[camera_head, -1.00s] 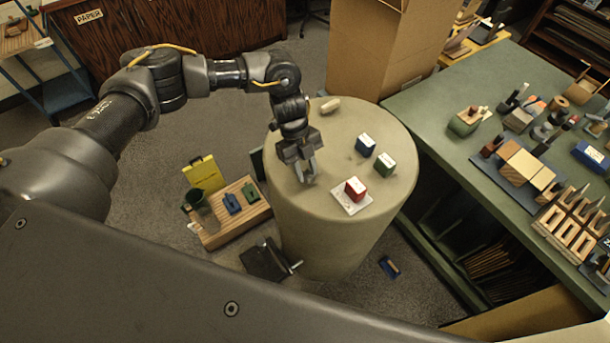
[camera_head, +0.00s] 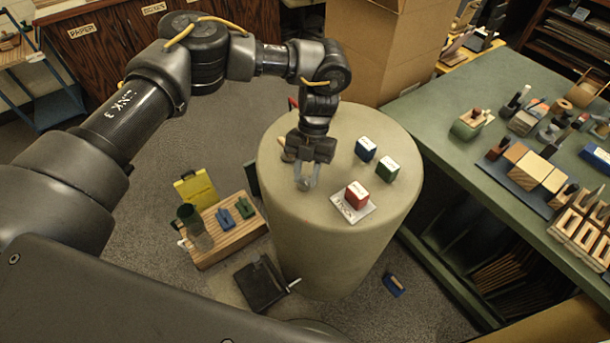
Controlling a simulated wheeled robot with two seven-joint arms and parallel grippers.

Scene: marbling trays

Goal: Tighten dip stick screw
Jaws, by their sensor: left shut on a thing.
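My left gripper (camera_head: 306,184) points down over the round, pale pedestal top (camera_head: 285,205), left of the red block. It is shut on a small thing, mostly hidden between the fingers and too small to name. I cannot tell whether its fingertips touch the top. No dip stick or screw can be made out clearly. A red block (camera_head: 356,194) sits on a white labelled card (camera_head: 343,212). A blue block (camera_head: 365,148) and a green block (camera_head: 387,168) stand behind it. A pale piece (camera_head: 287,150) is partly hidden behind my gripper. My right gripper is not in view.
A wooden rack (camera_head: 228,243) with blue and green pieces stands left of the pedestal. A black box (camera_head: 261,285) and a small blue item (camera_head: 394,285) lie on the floor. A green workbench (camera_head: 430,112) with several tools is at right; a cardboard box (camera_head: 385,50) stands behind.

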